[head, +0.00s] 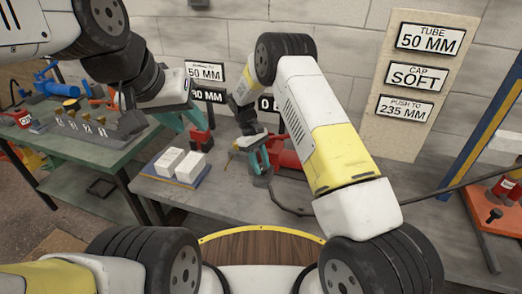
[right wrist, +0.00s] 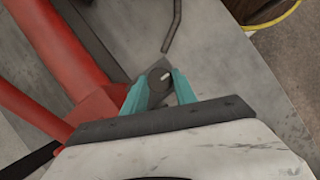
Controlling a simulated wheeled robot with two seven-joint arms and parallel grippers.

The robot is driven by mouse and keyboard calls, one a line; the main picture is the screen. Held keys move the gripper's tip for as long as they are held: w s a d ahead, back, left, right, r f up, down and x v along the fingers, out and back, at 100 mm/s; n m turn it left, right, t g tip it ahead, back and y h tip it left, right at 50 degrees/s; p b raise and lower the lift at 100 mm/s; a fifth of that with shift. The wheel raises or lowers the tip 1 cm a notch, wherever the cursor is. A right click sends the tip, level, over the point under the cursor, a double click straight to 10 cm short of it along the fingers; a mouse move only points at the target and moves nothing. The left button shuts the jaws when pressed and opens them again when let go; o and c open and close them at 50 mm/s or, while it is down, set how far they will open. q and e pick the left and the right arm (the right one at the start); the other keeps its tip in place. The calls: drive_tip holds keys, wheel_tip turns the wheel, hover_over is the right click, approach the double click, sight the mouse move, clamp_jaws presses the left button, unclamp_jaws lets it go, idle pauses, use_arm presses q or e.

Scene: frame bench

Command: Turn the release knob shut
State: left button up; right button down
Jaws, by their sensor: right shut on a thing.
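In the head view, my right gripper (head: 260,160) is low over the grey bench at the left end of the red pump (head: 288,158); the knob is hidden there. My left gripper (head: 184,118) hangs open and empty over the back left of the bench.
White blocks (head: 180,165) lie on a blue-edged tray on the grey bench (head: 225,200). A small red item (head: 201,139) stands below my left gripper. A dark hose (head: 292,211) runs across the bench. A green bench (head: 90,160) with fittings is at left. A sign board (head: 402,150) stands behind.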

idle(0.4)
drive_tip(key=c, duration=1)
unclamp_jaws()
drive_tip(key=v, duration=0.7)
drive_tip(key=shift+r, duration=0.4)
drive_tip(key=shift+w+r, duration=0.1)
drive_tip(key=shift+w, duration=0.05)
